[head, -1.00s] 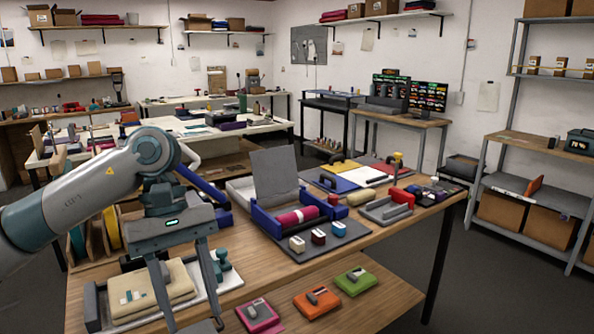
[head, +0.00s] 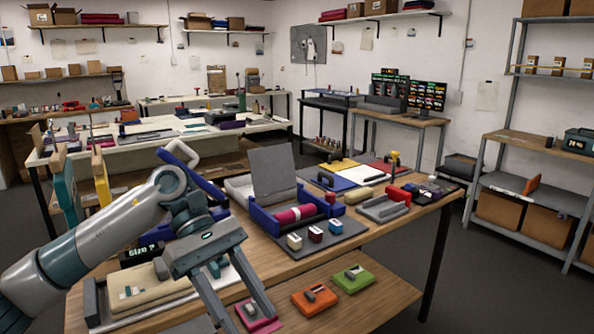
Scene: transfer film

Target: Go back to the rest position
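My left gripper (head: 240,310) comes in from the left with its two long grey fingers spread apart and pointing down. It is open, and I see nothing between the fingers except the pink pad behind them. It is above the front edge of the wooden table (head: 345,258). The pink pad (head: 265,326) with a small grey tool on it is partly hidden by one finger. A folded beige cloth (head: 135,287) on a white tray lies left of the gripper. My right gripper does not show.
A blue-framed press (head: 268,222) with a raised grey lid and a magenta roll stands mid-table. Orange (head: 314,302) and green (head: 353,279) pads lie on the front shelf. A grey tray (head: 383,208) with a red block is farther right. Dark floor lies open at right.

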